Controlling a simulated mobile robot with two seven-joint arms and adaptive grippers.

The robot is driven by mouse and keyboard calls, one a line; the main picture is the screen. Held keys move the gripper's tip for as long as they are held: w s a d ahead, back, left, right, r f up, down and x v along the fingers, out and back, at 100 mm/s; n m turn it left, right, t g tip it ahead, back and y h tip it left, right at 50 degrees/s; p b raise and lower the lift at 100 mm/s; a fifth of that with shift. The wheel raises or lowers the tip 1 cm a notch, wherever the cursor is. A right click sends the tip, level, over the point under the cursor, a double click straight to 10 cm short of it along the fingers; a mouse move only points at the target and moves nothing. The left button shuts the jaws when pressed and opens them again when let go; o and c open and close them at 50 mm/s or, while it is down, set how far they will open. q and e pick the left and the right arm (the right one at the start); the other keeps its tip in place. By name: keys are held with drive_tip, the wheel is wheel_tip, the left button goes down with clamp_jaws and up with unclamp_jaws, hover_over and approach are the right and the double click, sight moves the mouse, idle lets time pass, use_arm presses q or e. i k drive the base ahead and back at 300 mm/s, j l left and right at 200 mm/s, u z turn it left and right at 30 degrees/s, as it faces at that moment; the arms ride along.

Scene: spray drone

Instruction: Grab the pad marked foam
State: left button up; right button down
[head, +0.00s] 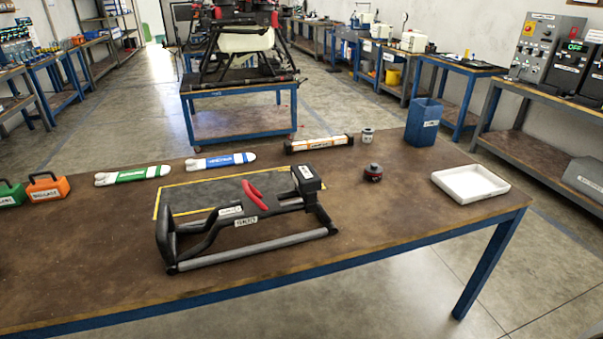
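I cannot make out a pad marked foam; the labels are too small to read surely. On the brown workbench (385,225), an orange block with a handle (47,188) and a green one (11,194), cut by the picture's edge, stand at the far left. Both carry small white labels. A green-and-white long piece (133,175) and a blue-and-white one (221,161) lie at the back, left of centre. Neither of my grippers is in view.
A black frame with a red handle (252,195) lies on a yellow-edged dark mat (180,190). An orange-and-white bar (318,143), grey cup (367,135), black-and-red round part (373,173), blue bin (423,123) and white tray (470,184) stand rightward. The bench's front right is clear.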

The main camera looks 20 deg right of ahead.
sight(307, 179)
drive_tip(key=i+j, duration=0.1)
drive_tip(key=j, duration=0.35)
drive_tip(key=i+j, duration=0.1)
drive_tip(key=j, duration=0.35)
drive_tip(key=i+j, duration=0.1)
drive_tip(key=j, duration=0.35)
drive_tip(key=j+z, duration=0.1)
drive_tip(key=j, duration=0.35)
drive_tip(key=i+j+z, duration=0.1)
drive_tip(key=z, duration=1.3)
